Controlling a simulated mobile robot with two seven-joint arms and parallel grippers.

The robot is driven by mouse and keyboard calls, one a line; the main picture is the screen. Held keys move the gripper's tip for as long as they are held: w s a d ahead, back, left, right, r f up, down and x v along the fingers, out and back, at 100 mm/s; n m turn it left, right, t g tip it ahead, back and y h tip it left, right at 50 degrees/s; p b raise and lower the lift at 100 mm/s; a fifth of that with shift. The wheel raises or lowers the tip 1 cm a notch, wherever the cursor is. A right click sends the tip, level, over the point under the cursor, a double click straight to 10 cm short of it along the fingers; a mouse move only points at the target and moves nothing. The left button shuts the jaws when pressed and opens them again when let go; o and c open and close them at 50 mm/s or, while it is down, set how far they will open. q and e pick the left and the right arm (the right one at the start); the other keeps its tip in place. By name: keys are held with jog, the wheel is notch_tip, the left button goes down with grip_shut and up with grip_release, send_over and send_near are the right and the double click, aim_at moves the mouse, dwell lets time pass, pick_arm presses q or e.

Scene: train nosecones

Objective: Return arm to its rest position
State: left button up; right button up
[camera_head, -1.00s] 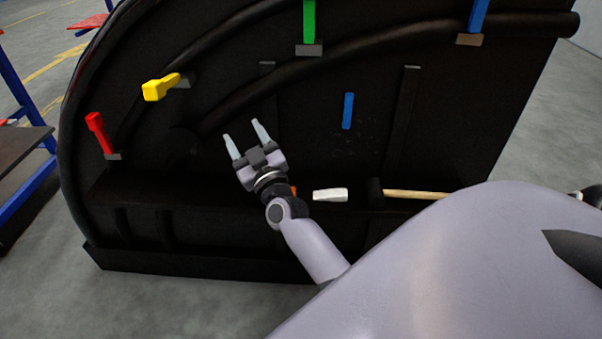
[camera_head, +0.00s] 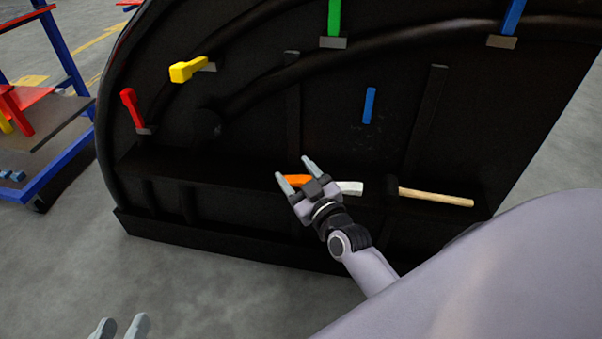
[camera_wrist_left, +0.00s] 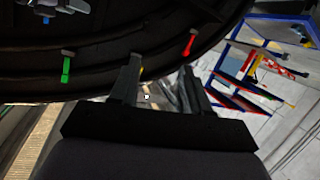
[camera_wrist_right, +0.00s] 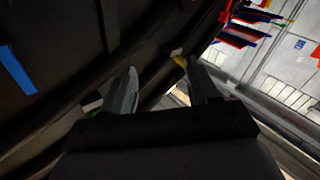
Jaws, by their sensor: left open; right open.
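My right gripper (camera_head: 294,170) is open and empty in the head view. It is in front of the lower ledge of the black nosecone (camera_head: 240,150) and overlaps an orange-and-white tool (camera_head: 352,187) in the picture; contact cannot be told. Its open fingers also show in the right wrist view (camera_wrist_right: 162,72). My left gripper (camera_head: 120,326) shows only its fingertips at the bottom left edge of the head view, over the floor. It is open and empty, as the left wrist view shows (camera_wrist_left: 160,72).
Red (camera_head: 132,108), yellow (camera_head: 186,70), green (camera_head: 334,16) and blue (camera_head: 513,15) clamps or handles stick out from the nosecone. A blue piece (camera_head: 369,105) is on its panel. A wooden-handled mallet (camera_head: 435,197) lies on the ledge. A blue-framed rack (camera_head: 62,165) stands left. Floor in front is clear.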

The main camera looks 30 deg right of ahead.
dwell(0.4)
pick_arm(q)
jog(key=s+a+f+g+y+p, duration=0.1)
jog(key=s+a+f+y+p, duration=0.1)
jog(key=a+f, duration=0.2)
jog(key=s+a+f+g+y+p, duration=0.1)
jog(key=a+f, duration=0.4)
jog(key=f, duration=0.6)
jog(key=shift+s+a+f+n+g+y+p, duration=0.15)
jog(key=shift+s+f+n+g+y+p, duration=0.25)
jog(key=shift+s+y, duration=0.45)
pick_arm(e)
jog(key=s+a+f+g+y, duration=0.1)
jog(key=s+a+f+g, duration=0.1)
jog(key=s+f, duration=0.2)
jog(key=s+a+f+g, duration=0.2)
jog(key=s+f+g, duration=0.1)
jog(key=s, duration=0.7)
jog(key=s+a+f+g+y, duration=0.1)
jog(key=s+a+f+g, duration=0.1)
jog(key=s+f, duration=0.3)
jog(key=s+g, duration=0.1)
jog(key=s, duration=0.2)
jog(key=shift+a+f+m+y, duration=0.15)
jog(key=shift+a+m+y, duration=0.15)
pick_arm(q)
jog(key=shift+r, duration=0.15)
